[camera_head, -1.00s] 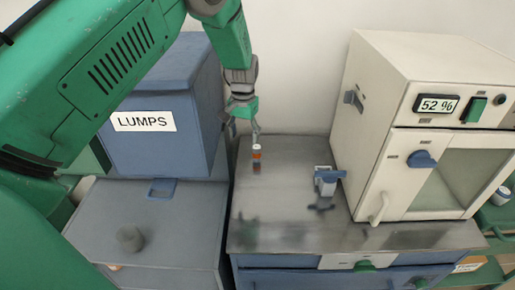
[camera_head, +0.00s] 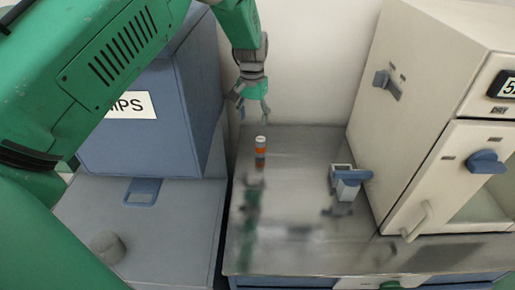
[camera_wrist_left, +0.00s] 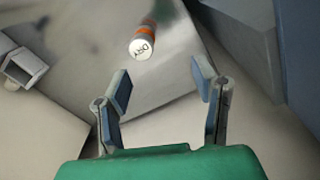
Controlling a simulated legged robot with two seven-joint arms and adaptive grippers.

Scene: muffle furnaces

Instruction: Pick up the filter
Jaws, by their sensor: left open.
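The filter appears to be the small cylinder (camera_head: 261,146) with a white cap and an orange band, upright on the metal worktop near its back edge. In the left wrist view the filter (camera_wrist_left: 144,40) shows lettering on its white top, which looks like "DRY". My left gripper (camera_head: 254,112) is open and empty above and behind the filter, apart from it. In the left wrist view the left gripper's two fingers (camera_wrist_left: 161,85) are spread, with the filter beyond their tips. My right gripper is not in view.
A blue labelled box (camera_head: 150,135) stands on the left, with a grey knob (camera_head: 107,246) in front. The worktop's middle is clear.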

